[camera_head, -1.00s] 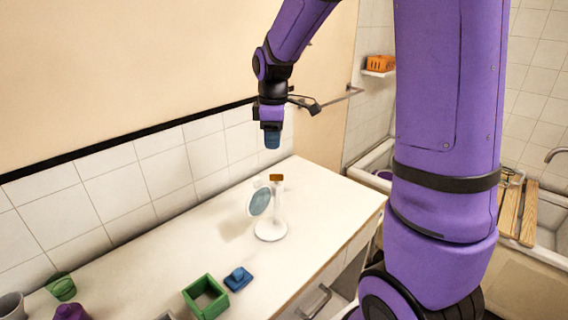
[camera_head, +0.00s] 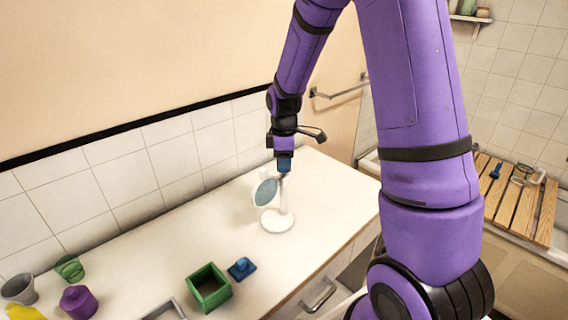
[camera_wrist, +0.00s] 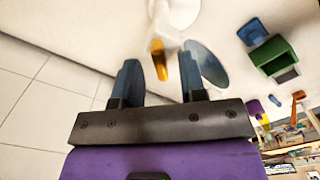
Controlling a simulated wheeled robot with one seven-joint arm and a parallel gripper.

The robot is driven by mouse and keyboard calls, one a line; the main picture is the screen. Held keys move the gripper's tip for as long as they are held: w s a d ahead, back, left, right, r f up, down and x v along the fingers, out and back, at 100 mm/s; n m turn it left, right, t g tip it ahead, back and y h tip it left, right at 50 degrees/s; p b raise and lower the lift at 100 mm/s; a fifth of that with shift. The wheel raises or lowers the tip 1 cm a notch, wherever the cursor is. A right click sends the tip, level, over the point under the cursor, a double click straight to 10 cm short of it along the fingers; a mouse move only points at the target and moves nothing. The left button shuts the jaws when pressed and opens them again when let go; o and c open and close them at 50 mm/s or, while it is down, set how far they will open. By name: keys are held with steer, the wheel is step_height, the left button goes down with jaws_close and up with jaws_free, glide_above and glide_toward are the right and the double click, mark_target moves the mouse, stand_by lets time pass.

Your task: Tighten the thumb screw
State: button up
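The thumb screw (camera_wrist: 159,58) is an orange-brown flat tab at the top of a white stand (camera_head: 277,221) on the counter. The stand carries a round blue-grey mirror (camera_head: 265,192), which also shows in the wrist view (camera_wrist: 207,65). My gripper (camera_head: 284,163) is at the top of the stand, pointing down, and hides the screw in the head view. In the wrist view my gripper (camera_wrist: 159,68) is open, with the screw in the gap between its two blue fingers. I see space on both sides of the screw.
A green square box (camera_head: 208,288) and a blue block (camera_head: 242,268) lie on the counter in front of the stand. A green cup (camera_head: 69,267), a purple object (camera_head: 78,302) and a grey cup (camera_head: 19,289) stand at far left. The tiled wall (camera_head: 165,165) is behind.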

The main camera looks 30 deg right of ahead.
steer(key=shift+f, duration=0.4)
steer(key=shift+c, duration=0.2)
jaws_close()
